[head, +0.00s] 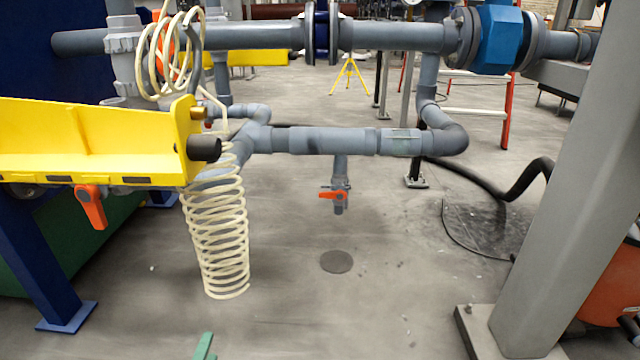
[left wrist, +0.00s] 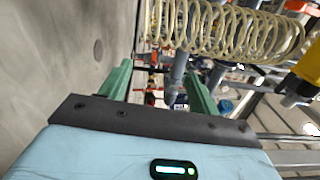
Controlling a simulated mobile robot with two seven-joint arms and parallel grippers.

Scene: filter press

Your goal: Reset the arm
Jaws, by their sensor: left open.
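My left gripper (left wrist: 158,85) shows in the left wrist view with its two green fingers spread apart and nothing between them. In the head view only a green fingertip of it (head: 205,346) shows at the bottom edge, low in front of the coiled hose. The rest of my left arm is out of the head view. My right gripper is not in either view.
A cream coiled hose (head: 217,235) hangs below a yellow beam (head: 90,145); in the left wrist view the coil (left wrist: 230,30) is close beside the fingers. Grey pipes (head: 330,140) cross the middle. A grey post (head: 575,190) stands at right. The floor (head: 350,310) between is clear.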

